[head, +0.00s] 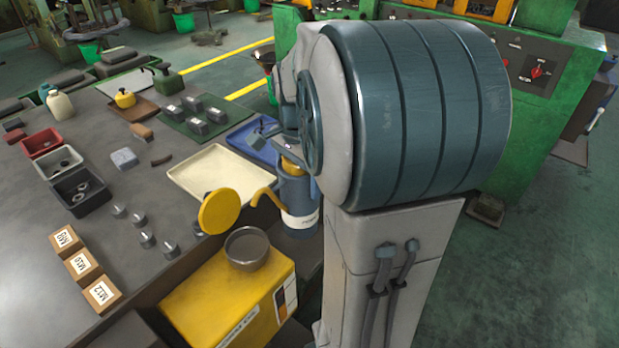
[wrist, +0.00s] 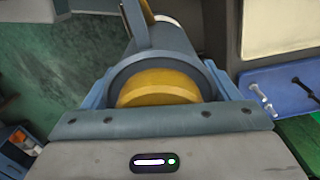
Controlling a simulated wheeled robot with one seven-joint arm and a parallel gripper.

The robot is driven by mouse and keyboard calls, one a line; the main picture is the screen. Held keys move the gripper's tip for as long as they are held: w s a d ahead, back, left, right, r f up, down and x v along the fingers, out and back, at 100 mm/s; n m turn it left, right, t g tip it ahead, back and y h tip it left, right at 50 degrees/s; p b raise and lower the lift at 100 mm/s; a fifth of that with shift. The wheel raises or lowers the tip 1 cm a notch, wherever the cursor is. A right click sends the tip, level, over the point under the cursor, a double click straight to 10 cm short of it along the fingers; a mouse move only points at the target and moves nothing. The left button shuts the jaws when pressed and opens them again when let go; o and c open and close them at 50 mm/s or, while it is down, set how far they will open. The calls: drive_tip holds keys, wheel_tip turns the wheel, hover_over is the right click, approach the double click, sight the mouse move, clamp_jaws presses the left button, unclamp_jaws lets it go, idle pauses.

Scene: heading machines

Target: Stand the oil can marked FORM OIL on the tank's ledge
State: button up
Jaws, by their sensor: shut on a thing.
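My gripper (head: 288,150) is shut on a blue-grey can (head: 298,190) with a white label band. The label's words are too small to read. In the wrist view, the can's yellow top (wrist: 158,88) and dark collar sit between the two light-blue fingers of my gripper (wrist: 160,84). In the head view the can hangs roughly upright just behind the yellow tank (head: 235,290). A curved yellow piece beside the can seems to be its spout. The tank has a round grey filler opening (head: 247,246) and a raised yellow lid (head: 219,211). My arm hides the space to the can's right.
A grey workbench (head: 95,215) fills the left. It bears a cream tray (head: 215,172), a blue tray (head: 255,140), dark and red bins, lettered blocks and small metal parts.

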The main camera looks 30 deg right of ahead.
drive_tip(key=f+b, duration=0.1)
drive_tip(key=w+f+b, duration=0.1)
drive_tip(key=f, duration=0.1)
drive_tip(key=shift+w+a+f, duration=0.1)
drive_tip(key=shift+a+f, duration=0.1)
drive_tip(key=shift+f+b, duration=1.15)
drive_tip(key=shift+f, duration=0.2)
drive_tip(key=shift+f+b, duration=0.4)
drive_tip(key=shift+f, duration=0.15)
drive_tip(key=o, duration=1.7)
wheel_tip(320, 180, up, 14)
drive_tip(key=shift+f, duration=0.1)
